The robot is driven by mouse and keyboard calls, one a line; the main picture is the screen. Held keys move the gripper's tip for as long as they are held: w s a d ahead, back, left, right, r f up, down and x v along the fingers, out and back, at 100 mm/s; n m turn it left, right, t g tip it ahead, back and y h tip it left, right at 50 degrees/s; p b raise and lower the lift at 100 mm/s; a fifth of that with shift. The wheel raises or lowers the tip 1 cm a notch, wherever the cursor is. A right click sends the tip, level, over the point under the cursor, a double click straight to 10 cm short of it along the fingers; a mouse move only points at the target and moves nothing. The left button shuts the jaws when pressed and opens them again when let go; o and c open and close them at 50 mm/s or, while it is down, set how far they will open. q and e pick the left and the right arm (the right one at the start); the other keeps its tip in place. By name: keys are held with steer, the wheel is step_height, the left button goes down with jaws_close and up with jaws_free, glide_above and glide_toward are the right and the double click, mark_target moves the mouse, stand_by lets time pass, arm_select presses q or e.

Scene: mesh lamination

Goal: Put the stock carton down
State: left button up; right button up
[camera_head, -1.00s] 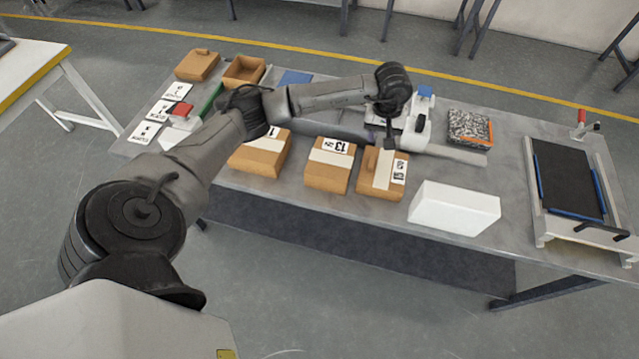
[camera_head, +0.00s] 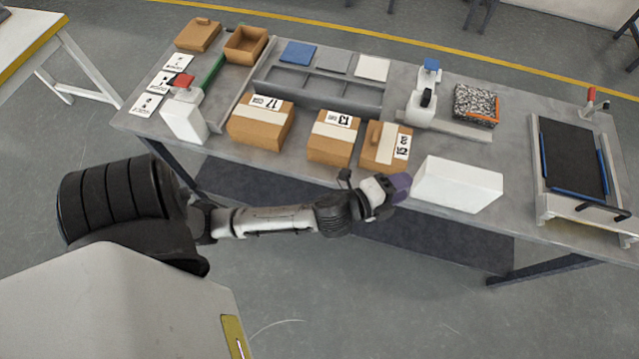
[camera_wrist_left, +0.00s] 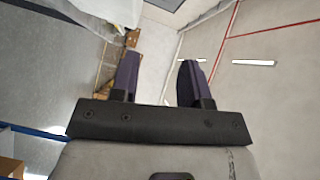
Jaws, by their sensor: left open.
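Three brown cartons with pale tape and number labels stand along the front edge of the grey table: a left carton (camera_head: 258,130), a middle carton (camera_head: 330,148) and a right carton (camera_head: 377,153). I cannot tell which is the stock carton. My left gripper (camera_head: 396,186) is in front of the table's front edge, near the right carton and a white block. Its two dark purple fingers (camera_wrist_left: 158,80) stand apart with nothing between them in the left wrist view. My right gripper is not in view.
The white block (camera_head: 457,184) sits right of the cartons. Behind are a grey divided rack (camera_head: 325,90), a white device (camera_head: 421,105) and a speckled pack (camera_head: 476,103). A black-topped frame (camera_head: 573,160) stands at the right. An open brown box (camera_head: 246,45) is at the back left.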

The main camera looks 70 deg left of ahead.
arm_select(q)
steer(key=s+a+f+n+g+y, duration=0.1)
steer(key=s+f+n+g, duration=0.7)
steer(key=s, duration=0.4)
steer(key=shift+s+f+n, duration=0.25)
steer(key=shift+f+n, duration=0.5)
steer(key=shift+n, duration=0.15)
steer(key=shift+o, duration=0.5)
steer(key=s+d+f+n+g, duration=0.1)
steer(key=s+n+g, duration=0.1)
steer(key=s, duration=0.3)
steer(key=s+d+f+n+g+h, duration=0.1)
steer(key=s+n+g, duration=0.1)
steer(key=s, duration=0.3)
steer(key=shift+s+f+g+h, duration=0.25)
steer(key=shift+f+g+h, duration=0.05)
steer(key=shift+g, duration=0.5)
